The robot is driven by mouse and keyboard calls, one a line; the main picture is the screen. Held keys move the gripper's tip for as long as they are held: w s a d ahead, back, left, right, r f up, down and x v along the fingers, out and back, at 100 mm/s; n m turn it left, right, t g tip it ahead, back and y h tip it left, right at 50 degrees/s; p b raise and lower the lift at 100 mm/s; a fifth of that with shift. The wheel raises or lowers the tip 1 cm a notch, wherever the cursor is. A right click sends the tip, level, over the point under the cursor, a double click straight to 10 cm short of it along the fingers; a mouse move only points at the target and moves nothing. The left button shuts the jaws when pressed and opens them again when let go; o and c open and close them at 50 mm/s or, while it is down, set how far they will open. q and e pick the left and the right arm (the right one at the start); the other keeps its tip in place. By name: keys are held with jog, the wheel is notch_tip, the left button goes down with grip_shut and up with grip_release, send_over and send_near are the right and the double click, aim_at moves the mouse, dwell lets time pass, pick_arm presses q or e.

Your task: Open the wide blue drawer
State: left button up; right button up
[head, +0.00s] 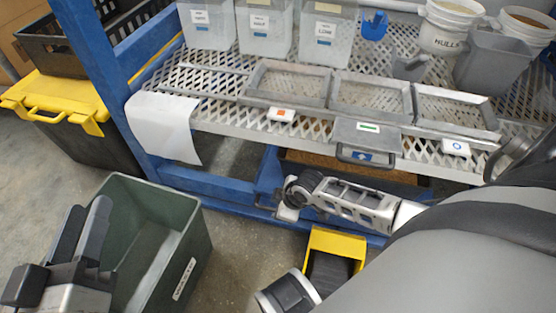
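No wide blue drawer stands out clearly. The nearest drawer-like thing is a grey box (370,135) at the rack's front edge, with a green strip, a dark handle and a blue tag (361,156). Behind the blue lower beam is a brown-filled tray (310,162), partly hidden. My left gripper (89,203) is at the lower left, over the green bin and far from the grey box. Its two dark fingers look apart, with nothing between them. My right arm (360,203) reaches in below the rack shelf. Its fingers cannot be made out.
A green bin (193,250) stands on the floor. A yellow item (338,243) sits near my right arm. The mesh shelf (215,82) carries labelled clear bins (267,28), mesh trays (370,97) and buckets (447,28). A yellow-lidded box (60,100) is left of the blue post (98,75).

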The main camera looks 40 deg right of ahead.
jog(key=shift+w+a+f, duration=0.15)
jog(key=shift+w+f, duration=0.15)
jog(key=shift+f, duration=0.25)
grip_shut()
pick_arm(q)
jog(key=shift+w+a+r+m+t, duration=0.15)
jog(key=shift+w+r+m+t, duration=0.2)
jog(key=shift+r+m+t, duration=0.35)
jog(key=shift+r, duration=0.1)
